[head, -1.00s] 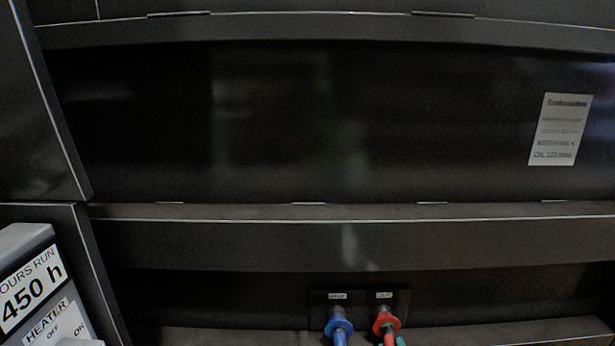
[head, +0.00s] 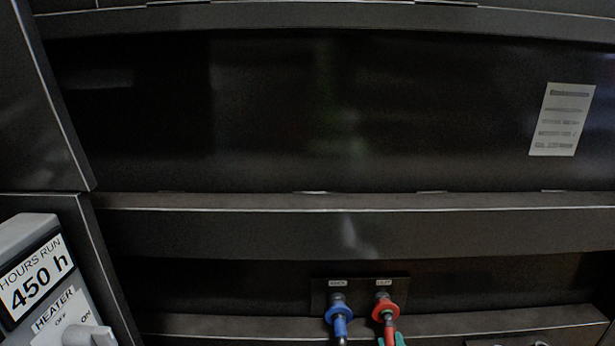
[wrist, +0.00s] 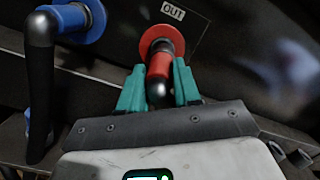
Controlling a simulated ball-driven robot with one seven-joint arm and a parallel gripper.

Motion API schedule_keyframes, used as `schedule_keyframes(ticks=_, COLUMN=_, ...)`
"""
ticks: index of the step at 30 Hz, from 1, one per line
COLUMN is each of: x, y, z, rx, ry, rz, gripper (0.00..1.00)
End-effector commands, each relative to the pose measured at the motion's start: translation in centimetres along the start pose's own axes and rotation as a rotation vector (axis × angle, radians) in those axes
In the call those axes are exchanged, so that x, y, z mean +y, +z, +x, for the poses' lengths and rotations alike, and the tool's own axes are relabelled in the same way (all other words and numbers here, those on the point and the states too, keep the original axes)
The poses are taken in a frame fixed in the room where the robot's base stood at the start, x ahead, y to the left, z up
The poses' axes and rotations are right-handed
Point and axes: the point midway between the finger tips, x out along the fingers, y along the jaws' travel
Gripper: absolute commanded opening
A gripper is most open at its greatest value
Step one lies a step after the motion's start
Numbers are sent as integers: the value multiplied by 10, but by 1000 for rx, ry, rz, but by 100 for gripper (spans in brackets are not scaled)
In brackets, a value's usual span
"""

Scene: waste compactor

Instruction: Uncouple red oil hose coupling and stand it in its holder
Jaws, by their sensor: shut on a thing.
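The red hose coupling (head: 386,309) sits at the port plate (head: 348,291) under the right-hand label, which reads OUT in the wrist view. In the wrist view the red coupling (wrist: 161,62) has a wide red flange against the plate and a black hose end below. My gripper (wrist: 158,84) has teal fingers on both sides of the red body and is shut on it. In the head view only the teal fingertips (head: 398,339) show at the bottom edge. I cannot tell whether the coupling is still locked. I cannot make out the holder.
A blue coupling (head: 339,316) with a black hose sits just left of the red one; it also shows in the wrist view (wrist: 70,22). A ledge (head: 220,324) runs below the plate. A grey control box (head: 45,285) stands at lower left.

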Motion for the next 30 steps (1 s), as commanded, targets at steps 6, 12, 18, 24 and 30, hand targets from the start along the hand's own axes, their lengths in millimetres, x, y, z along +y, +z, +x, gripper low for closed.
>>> schedule_keyframes(ticks=6, x=-5, y=0, z=-8, rx=2, ry=-7, rz=0, gripper=0)
schedule_keyframes(ticks=12, x=-5, y=2, z=-14, rx=0, ry=-6, rz=0, gripper=0)
schedule_keyframes(ticks=18, x=-5, y=4, z=-21, rx=-2, ry=-6, rz=-1, gripper=0)
schedule_keyframes(ticks=24, x=-6, y=6, z=-28, rx=-3, ry=-6, rz=0, gripper=0)
schedule_keyframes(ticks=30, x=-6, y=6, z=-35, rx=-3, ry=-6, rz=1, gripper=0)
